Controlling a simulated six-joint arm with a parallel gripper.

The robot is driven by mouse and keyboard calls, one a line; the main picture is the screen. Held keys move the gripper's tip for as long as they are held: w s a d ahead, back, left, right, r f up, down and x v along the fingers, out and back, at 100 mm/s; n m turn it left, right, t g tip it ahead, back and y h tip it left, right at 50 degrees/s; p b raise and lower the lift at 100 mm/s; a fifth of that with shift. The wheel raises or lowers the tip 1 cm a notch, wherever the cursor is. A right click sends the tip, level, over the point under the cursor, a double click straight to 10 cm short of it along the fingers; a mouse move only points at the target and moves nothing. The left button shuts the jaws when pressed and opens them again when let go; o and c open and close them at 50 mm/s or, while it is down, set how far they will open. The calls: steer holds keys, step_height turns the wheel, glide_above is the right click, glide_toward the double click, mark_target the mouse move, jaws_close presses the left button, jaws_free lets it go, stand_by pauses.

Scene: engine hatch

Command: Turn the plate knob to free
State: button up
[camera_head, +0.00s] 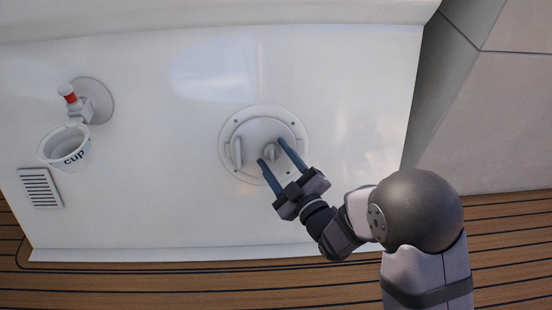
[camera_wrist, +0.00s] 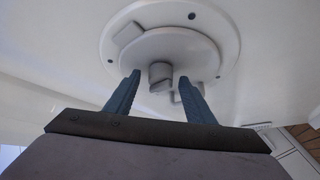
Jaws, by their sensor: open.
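A round white plate (camera_head: 245,120) is set in the white wall panel, and it also shows in the wrist view (camera_wrist: 215,28). A small grey knob (camera_head: 270,153) stands out from its lower right part. In the wrist view the knob (camera_wrist: 160,75) appears between my fingertips, with a gap on each side. My gripper (camera_head: 271,151) has its two blue fingers open, and they also show in the wrist view (camera_wrist: 160,76). It comes from the lower right and is empty. I cannot tell how far the tips are from the knob in depth. No "free" mark can be read.
A white cup (camera_head: 68,148) labelled "cup" and a red-tipped fitting (camera_head: 86,104) are on the panel at the left, above a slotted vent (camera_head: 40,188). The panel between them and the plate is clear.

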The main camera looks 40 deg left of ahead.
steer(key=c, duration=1.1)
steer(key=shift+o, duration=0.2)
